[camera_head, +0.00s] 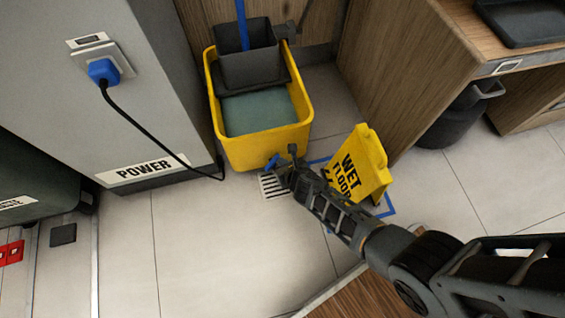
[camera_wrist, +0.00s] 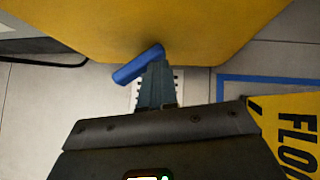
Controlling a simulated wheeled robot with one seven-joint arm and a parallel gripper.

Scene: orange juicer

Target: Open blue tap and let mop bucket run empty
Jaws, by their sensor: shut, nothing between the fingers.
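The yellow mop bucket (camera_head: 262,150) stands against the wooden panel, with greenish-grey water (camera_head: 258,112) inside. The blue tap (camera_head: 272,161) sticks out low on the bucket's front; its handle also shows in the wrist view (camera_wrist: 137,65), slanting down to the left. A floor drain grate (camera_head: 272,187) lies below the tap, partly hidden by my gripper. My gripper (camera_head: 283,170) is shut and empty. In the wrist view its fingertips (camera_wrist: 157,66) are right beside the handle's right end, covering part of it; I cannot tell whether they touch.
A yellow wet floor sign (camera_head: 358,167) stands right of my gripper, close to my arm, inside blue floor tape (camera_head: 390,207). A grey cabinet with a blue plug (camera_head: 103,71) and hanging black cord is on the left. Tiled floor in front is clear.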

